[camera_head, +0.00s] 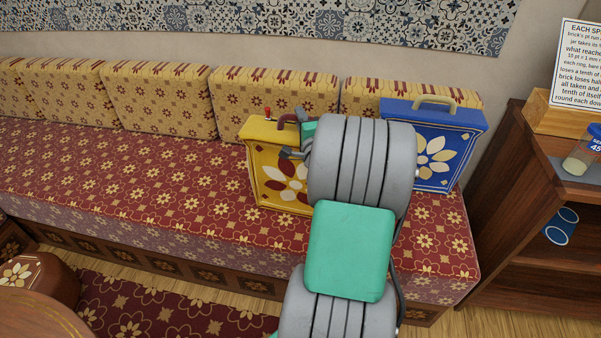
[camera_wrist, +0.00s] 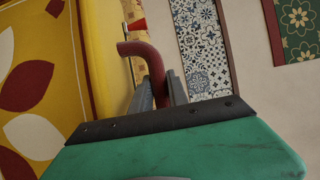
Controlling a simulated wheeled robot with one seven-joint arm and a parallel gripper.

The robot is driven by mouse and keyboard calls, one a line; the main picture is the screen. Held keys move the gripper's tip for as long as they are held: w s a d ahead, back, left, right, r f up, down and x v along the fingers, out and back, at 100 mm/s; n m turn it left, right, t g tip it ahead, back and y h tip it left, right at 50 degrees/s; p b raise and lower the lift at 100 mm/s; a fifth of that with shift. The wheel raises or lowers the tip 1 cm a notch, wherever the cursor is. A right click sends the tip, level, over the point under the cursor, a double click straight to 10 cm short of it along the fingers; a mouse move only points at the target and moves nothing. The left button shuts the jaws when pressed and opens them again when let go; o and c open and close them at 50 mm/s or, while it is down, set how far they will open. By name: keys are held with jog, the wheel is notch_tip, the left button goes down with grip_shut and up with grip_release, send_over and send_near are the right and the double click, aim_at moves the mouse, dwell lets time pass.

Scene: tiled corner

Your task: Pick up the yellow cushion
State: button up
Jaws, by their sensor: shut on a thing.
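The yellow cushion (camera_head: 266,165) is a flat, boxy piece with a pale and dark red flower and a dark red handle on top. It stands upright on the patterned bench seat, partly hidden behind my arm. In the wrist view the cushion (camera_wrist: 88,50) fills the left side, and its curved red handle (camera_wrist: 143,50) runs between my fingers. My gripper (camera_wrist: 162,88) is shut on this handle. In the head view my gripper (camera_head: 290,153) is at the cushion's top edge. I cannot tell whether the cushion's lower edge touches the seat.
A blue cushion (camera_head: 450,150) with a beige handle stands just right of my arm. Yellow patterned back cushions (camera_head: 160,103) line the wall. The red bench seat (camera_head: 130,190) is clear on the left. A wooden shelf (camera_head: 530,220) stands at the right, a round stool (camera_head: 35,280) at lower left.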

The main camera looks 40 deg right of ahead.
grip_shut()
dwell(0.8)
jog(key=shift+r, duration=0.1)
jog(key=shift+r, duration=0.1)
